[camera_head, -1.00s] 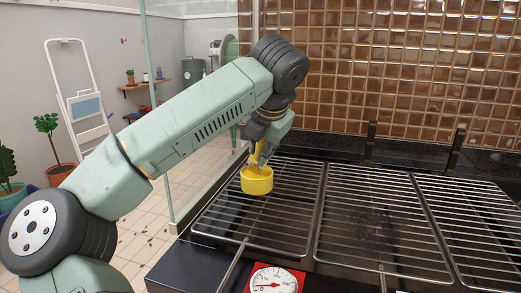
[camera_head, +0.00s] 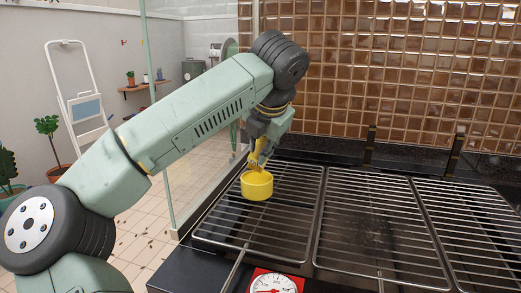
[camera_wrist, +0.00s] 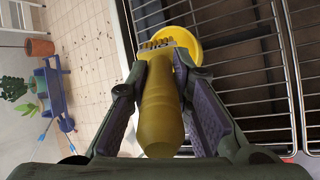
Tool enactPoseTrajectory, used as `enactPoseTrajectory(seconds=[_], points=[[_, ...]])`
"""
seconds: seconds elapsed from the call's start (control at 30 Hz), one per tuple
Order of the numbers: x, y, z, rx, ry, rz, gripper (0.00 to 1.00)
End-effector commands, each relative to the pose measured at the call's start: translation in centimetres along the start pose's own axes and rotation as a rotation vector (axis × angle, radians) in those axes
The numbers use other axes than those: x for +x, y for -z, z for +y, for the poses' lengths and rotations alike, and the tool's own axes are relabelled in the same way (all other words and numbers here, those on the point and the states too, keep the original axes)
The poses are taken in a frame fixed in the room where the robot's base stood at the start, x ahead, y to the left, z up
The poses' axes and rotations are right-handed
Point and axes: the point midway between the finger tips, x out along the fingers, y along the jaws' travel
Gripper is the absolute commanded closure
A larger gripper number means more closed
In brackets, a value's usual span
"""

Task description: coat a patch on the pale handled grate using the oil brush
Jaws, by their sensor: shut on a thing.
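My gripper (camera_head: 260,143) is shut on the yellow oil brush (camera_wrist: 162,105) by its thick handle, pointing down. In the wrist view the brush's bristle end reaches to a yellow cup (camera_wrist: 184,40). In the head view the yellow cup (camera_head: 257,188) stands on the left grate, with the brush end at its rim or just inside; I cannot tell how deep. Three grates lie side by side: the left grate (camera_head: 285,225), the middle grate (camera_head: 375,200) and the right grate (camera_head: 480,215). A handle rod runs forward from the left grate. I cannot tell which grate is the pale one.
A red-framed dial gauge (camera_head: 274,284) sits at the front edge. A tiled wall (camera_head: 390,70) rises behind the grill, with dark posts (camera_head: 370,145) before it. A glass panel (camera_head: 190,110) stands at the left. The middle and right grates are clear.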

Motion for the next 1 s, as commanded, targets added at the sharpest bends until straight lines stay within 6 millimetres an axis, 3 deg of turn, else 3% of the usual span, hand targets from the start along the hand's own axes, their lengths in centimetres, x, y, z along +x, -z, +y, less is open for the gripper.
enactPoseTrajectory(seconds=[0.53, 1.0], points=[[-3.9, -1.8, 2.0, -0.002, -0.002, -0.003, 1.0], [-4.0, -1.9, 2.0, -0.001, -0.002, -0.003, 1.0]])
